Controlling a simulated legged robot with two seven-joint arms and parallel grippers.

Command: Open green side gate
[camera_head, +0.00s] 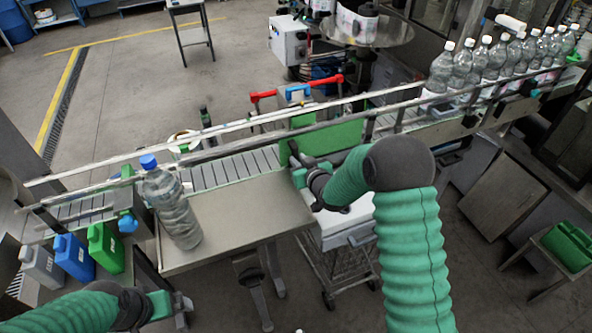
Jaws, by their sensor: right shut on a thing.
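The green side gate (338,138) is a flat green panel beside the conveyor, right of centre. Its lower part is partly hidden by my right arm. My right gripper (302,166) is at the left part of the gate and is shut on it; the exact grip point is too small and dark to make out. My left gripper (183,306) is low at the left, in front of the metal table and away from the gate. Its finger gap is not clear.
The conveyor (232,168) runs behind a metal table (250,211). A blue-capped bottle (172,208) stands on the table's left side. Several clear bottles (490,62) line the conveyor at upper right. Grey, blue and green jugs (103,248) stand at lower left.

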